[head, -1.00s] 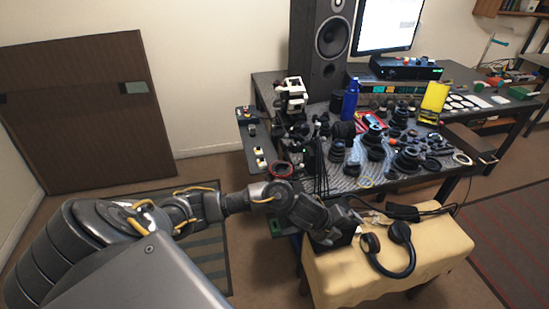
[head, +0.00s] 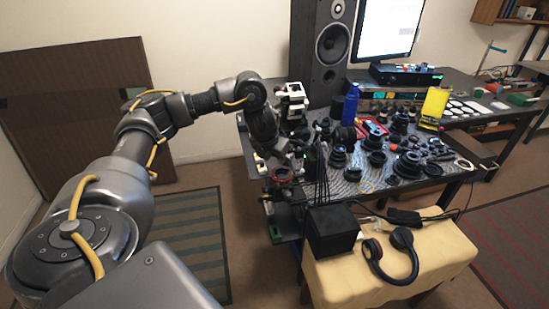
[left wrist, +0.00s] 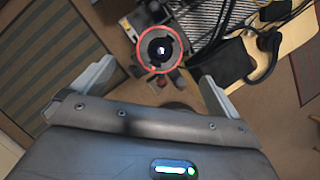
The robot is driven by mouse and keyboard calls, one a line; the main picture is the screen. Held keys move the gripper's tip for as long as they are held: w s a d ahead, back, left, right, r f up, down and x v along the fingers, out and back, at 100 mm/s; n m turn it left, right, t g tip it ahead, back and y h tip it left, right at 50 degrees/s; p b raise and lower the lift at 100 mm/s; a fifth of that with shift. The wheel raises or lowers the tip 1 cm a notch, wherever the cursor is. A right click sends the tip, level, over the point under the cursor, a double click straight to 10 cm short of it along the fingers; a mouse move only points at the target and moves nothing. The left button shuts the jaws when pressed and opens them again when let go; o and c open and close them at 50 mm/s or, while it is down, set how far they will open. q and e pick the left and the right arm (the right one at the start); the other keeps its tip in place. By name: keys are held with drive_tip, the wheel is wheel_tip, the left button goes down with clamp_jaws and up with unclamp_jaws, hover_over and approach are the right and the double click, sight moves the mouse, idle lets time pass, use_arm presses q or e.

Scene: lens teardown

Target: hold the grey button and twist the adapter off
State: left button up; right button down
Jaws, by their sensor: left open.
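A round part with a red ring (left wrist: 141,52) shows at the top middle of the left wrist view. It has a grey inner rim and a dark centre with a small bright spot. The red ring also shows in the head view (head: 281,180), at the near left corner of the bench. I cannot tell the adapter apart from its mount, and I cannot make out the grey button. My left gripper (left wrist: 156,76) is open and empty, its fingers wide apart, apart from the ring. In the head view, it (head: 284,154) points down near the ring. My right gripper is not in view.
A black box (head: 333,230) and headphones (head: 384,262) lie on the yellow-covered stool (head: 432,262). Dark cables hang between the box and the bench.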

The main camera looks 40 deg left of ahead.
sight(282, 174)
use_arm(q)
drive_tip(key=b+x, duration=0.2)
drive_tip(key=x, duration=0.6)
drive_tip(key=shift+f, duration=0.3)
drive_tip(key=shift+x, duration=0.75)
drive_tip(key=c, duration=1.1)
drive_tip(key=shift+r+p, duration=0.15)
drive_tip(key=shift+p, duration=0.4)
drive_tip(key=shift+n+y+p, duration=0.3)
drive_tip(key=shift+n+p, duration=0.7)
drive_tip(key=shift+p, duration=0.05)
